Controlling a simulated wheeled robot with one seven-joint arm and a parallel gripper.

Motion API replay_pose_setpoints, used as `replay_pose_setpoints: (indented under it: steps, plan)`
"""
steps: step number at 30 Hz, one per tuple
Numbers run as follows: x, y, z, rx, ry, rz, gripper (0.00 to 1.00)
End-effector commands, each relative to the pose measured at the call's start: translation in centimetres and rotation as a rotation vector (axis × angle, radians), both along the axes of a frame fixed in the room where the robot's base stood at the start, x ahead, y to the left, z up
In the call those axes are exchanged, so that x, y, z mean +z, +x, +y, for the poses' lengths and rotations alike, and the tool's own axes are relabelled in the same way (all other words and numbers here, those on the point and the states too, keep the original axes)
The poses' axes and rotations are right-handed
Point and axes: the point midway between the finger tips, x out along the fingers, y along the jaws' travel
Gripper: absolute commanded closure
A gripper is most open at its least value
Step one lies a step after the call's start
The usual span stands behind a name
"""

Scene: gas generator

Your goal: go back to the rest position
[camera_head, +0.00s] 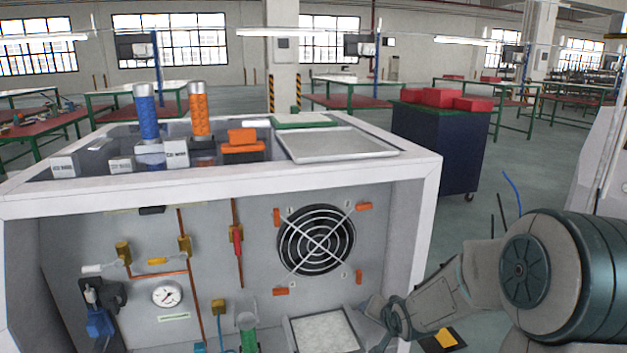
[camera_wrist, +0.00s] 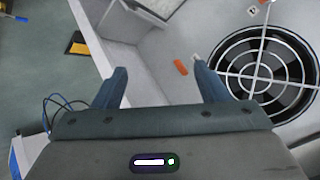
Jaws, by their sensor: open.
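My gripper (camera_wrist: 160,80) is open and empty in the wrist view, its two fingers apart in front of the cabinet. In the head view my arm comes in from the right and its end is partly cut off at the bottom edge. The gas generator cabinet (camera_head: 415,200) stands in front of me with its front open. Inside are a round black fan grille (camera_head: 316,240), also at the right of the wrist view (camera_wrist: 265,75), a pressure gauge (camera_head: 166,294), copper pipes and a white filter tray (camera_head: 325,335).
On the cabinet top are a grey tray (camera_head: 335,145), a blue cylinder (camera_head: 147,112), an orange cylinder (camera_head: 200,112), orange blocks (camera_head: 243,145) and small white boxes. A dark trolley (camera_head: 440,150) with red boxes stands behind at the right.

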Motion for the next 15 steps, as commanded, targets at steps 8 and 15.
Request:
replay_pose_setpoints:
  steps: [8,15]
  plan:
    - [10.2,-8.2,-0.7,0.095,-0.296,0.196,0.33]
    - [17.8,-16.8,-0.5,0.204,-0.402,0.354,0.33]
